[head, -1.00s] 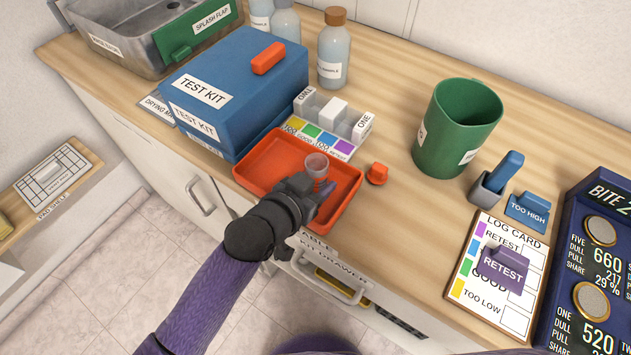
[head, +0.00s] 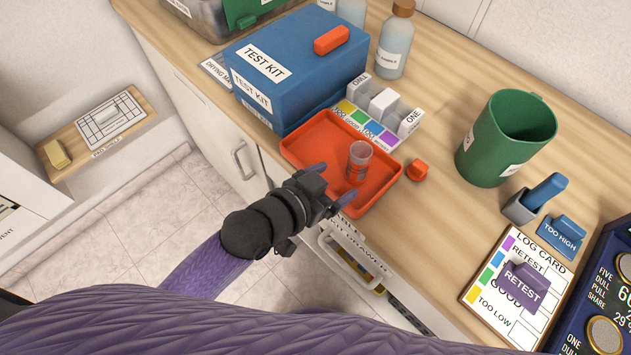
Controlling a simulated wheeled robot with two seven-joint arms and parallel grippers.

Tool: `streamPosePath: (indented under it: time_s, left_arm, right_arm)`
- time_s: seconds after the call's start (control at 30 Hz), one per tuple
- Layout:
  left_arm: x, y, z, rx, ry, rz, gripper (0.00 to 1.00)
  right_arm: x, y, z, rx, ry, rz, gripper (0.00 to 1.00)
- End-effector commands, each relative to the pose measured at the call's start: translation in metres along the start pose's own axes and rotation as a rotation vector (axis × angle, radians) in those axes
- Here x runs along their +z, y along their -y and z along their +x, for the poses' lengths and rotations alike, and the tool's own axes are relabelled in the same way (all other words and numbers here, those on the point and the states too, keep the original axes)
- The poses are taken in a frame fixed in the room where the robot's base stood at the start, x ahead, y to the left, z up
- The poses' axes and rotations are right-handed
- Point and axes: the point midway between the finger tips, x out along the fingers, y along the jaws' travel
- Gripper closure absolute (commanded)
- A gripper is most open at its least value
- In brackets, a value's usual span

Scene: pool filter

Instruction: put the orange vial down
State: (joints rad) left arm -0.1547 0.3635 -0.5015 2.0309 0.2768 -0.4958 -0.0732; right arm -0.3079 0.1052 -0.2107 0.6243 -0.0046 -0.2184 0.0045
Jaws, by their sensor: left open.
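The vial (head: 359,161), a small clear cup with an orange tint low down, stands upright in the orange tray (head: 306,146) on the counter. It is toward the tray's right end. My left gripper (head: 335,184) is at the tray's front edge, just in front of the vial. Its two fingers are spread, nothing shows between them, and the vial appears free of them. My right gripper is not in view.
An orange cap (head: 417,170) lies right of the tray. The blue test kit box (head: 280,80) and a colour-marked rack (head: 383,105) stand behind it. A green bin (head: 490,150) is farther right. An open drawer (head: 350,255) sticks out below the counter's edge.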

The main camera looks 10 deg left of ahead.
Motion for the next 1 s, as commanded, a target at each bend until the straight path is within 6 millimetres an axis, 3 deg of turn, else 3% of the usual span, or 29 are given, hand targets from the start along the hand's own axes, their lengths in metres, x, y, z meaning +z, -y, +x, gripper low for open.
streamPosePath:
  time_s: [0.1, 0.2, 0.4, 0.47, 0.57, 0.63, 0.7, 0.8, 0.83, 0.9, 1.0]
  left_arm:
    - [-0.002, -0.001, -0.028, 0.001, 0.003, 0.001, 0.14]
    - [-0.001, 0.0, -0.043, 0.001, 0.002, 0.0, 0.14]
    - [0.0, 0.0, -0.051, 0.0, 0.0, 0.0, 0.14]
    - [0.009, 0.004, -0.048, -0.013, 0.02, -0.006, 0.14]
    - [0.069, 0.025, -0.038, -0.094, 0.154, -0.04, 0.14]
    - [0.142, 0.042, -0.039, -0.176, 0.318, -0.086, 0.14]
    - [0.223, 0.046, -0.056, -0.244, 0.507, -0.139, 0.14]
    - [0.321, 0.023, -0.101, -0.289, 0.766, -0.219, 0.14]
    - [0.344, 0.011, -0.117, -0.291, 0.835, -0.241, 0.14]
    - [0.381, -0.017, -0.15, -0.285, 0.969, -0.284, 0.14]
    - [0.407, -0.046, -0.181, -0.267, 1.083, -0.324, 0.14]
  right_arm:
    - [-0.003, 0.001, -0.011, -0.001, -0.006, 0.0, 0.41]
    - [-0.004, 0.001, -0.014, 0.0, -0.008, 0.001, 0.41]
    - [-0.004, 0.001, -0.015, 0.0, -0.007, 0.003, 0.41]
    - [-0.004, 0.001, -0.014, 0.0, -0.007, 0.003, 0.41]
    - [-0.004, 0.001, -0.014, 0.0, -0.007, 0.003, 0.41]
    - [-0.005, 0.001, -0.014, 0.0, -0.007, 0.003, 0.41]
    - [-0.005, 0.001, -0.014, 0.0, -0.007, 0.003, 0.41]
    - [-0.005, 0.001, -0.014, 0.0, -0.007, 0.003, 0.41]
    - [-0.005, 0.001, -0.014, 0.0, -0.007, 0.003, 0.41]
    - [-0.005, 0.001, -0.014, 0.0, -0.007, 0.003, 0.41]
    - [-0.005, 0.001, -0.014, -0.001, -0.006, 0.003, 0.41]
